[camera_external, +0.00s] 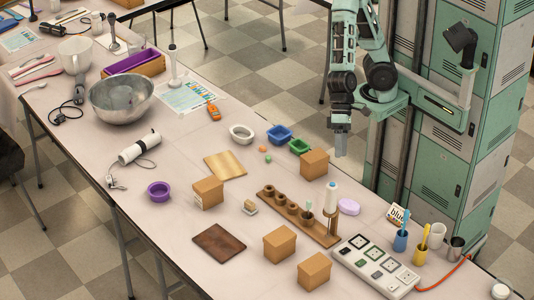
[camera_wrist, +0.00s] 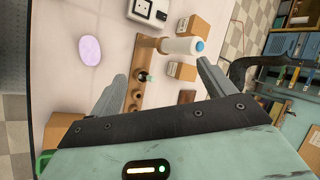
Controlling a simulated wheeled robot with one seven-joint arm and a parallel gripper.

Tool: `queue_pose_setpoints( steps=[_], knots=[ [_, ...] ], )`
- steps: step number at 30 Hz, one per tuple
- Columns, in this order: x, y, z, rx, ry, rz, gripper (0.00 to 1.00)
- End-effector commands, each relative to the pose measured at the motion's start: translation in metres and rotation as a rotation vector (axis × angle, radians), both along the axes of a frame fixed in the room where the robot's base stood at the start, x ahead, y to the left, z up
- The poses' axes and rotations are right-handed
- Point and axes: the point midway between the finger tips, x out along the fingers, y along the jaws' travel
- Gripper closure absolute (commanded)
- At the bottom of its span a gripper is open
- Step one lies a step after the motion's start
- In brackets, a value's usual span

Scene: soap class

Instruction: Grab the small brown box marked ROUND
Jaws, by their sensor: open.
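Several small brown boxes stand on the table, and no ROUND marking can be read on any of them. One box (camera_external: 208,194) at the middle left has a small pale label on its left side. Another box (camera_external: 314,164) stands near my gripper, and two more, a box (camera_external: 279,245) and a box (camera_external: 313,271), stand at the front. My gripper (camera_external: 340,146) hangs above the table's far edge, open and empty, apart from every box. In the wrist view, its fingers (camera_wrist: 164,84) are spread, with a brown box (camera_wrist: 188,34) beyond them.
A wooden rack (camera_external: 298,217) holds an upright white bottle (camera_external: 331,197). A power panel (camera_external: 374,265), a purple soap (camera_external: 349,207), cups and small bowls stand around. A brown board (camera_external: 219,243) and a pale board (camera_external: 225,165) lie flat. Green lockers (camera_external: 450,130) stand behind.

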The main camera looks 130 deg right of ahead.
Motion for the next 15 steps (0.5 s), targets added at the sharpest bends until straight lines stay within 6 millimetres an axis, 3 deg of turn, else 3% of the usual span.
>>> queue_pose_setpoints(
  steps=[1, 5, 10, 15],
  knots=[
    [0.016, -0.011, -0.008, 0.079, 0.0, -0.111, 0.18],
    [0.056, -0.041, 0.001, 0.303, -0.018, -0.393, 0.18],
    [0.1, -0.103, 0.029, 0.638, -0.065, -0.747, 0.18],
    [0.122, -0.17, 0.066, 0.95, -0.128, -1.007, 0.18]
  ],
)
